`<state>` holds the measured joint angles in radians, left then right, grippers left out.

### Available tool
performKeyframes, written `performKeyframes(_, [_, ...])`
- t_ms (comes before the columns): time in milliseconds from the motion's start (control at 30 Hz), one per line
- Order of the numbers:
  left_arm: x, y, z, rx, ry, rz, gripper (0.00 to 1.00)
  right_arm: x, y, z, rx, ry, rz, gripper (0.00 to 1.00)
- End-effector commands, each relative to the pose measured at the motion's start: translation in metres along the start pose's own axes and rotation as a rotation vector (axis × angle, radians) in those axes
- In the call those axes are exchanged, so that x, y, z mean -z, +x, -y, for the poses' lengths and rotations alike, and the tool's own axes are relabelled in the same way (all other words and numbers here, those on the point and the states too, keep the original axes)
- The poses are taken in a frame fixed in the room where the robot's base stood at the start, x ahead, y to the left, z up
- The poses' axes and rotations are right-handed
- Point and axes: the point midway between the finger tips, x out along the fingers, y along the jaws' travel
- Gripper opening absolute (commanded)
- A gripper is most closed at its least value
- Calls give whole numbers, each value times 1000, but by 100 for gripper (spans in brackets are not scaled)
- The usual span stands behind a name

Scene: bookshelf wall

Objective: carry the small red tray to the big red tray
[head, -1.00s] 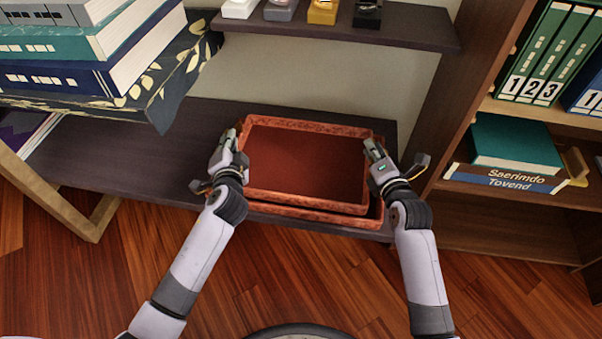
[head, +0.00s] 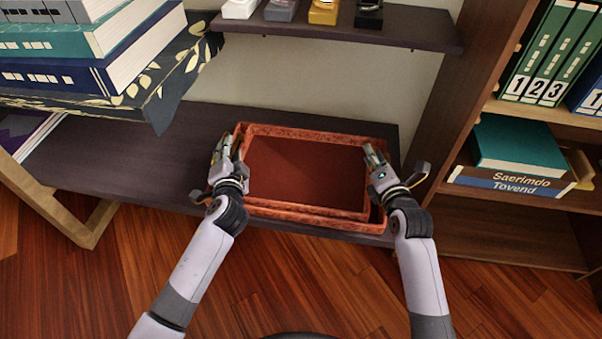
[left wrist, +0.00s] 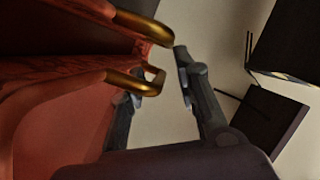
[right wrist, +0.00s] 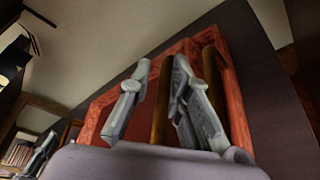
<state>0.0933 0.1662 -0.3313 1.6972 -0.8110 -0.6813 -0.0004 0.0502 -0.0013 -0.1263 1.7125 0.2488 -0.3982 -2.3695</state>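The small red tray (head: 305,172) sits inside the big red tray (head: 340,227) on the low dark shelf, and both look empty. The big tray's rim shows around the small one. My left gripper (head: 229,146) is at the trays' left side; in the left wrist view its fingers are spread, one close to a brass handle (left wrist: 132,80). My right gripper (head: 374,153) is at the right side; in the right wrist view its fingers are apart, with a brass handle (right wrist: 161,105) between them. A second brass handle (right wrist: 211,65) lies beyond the right finger.
An upper shelf (head: 400,27) with small items overhangs the back. Stacked books (head: 90,75) stand at the left on a patterned slab. A bookcase (head: 440,110) with binders stands at the right. The low shelf (head: 130,165) is bare left of the trays.

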Motion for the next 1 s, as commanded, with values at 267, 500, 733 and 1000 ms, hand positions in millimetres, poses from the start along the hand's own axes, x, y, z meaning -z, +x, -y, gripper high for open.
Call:
performKeyframes(267, [-1, 0, -2, -1, 0, 0, 49, 9, -1, 16, 31, 5, -20, 29])
performKeyframes(500, [-2, 0, -3, -3, 0, 2, 63, 8, -1, 16, 32, 4, -19, 29])
performKeyframes(733, [-2, 0, -2, -2, 1, 2, 63, 8, -1, 17, 32, 4, -18, 29])
performKeyframes(1000, [-2, -24, -2, -2, -2, 0, 63, 8, -1, 17, 33, 3, -18, 29])
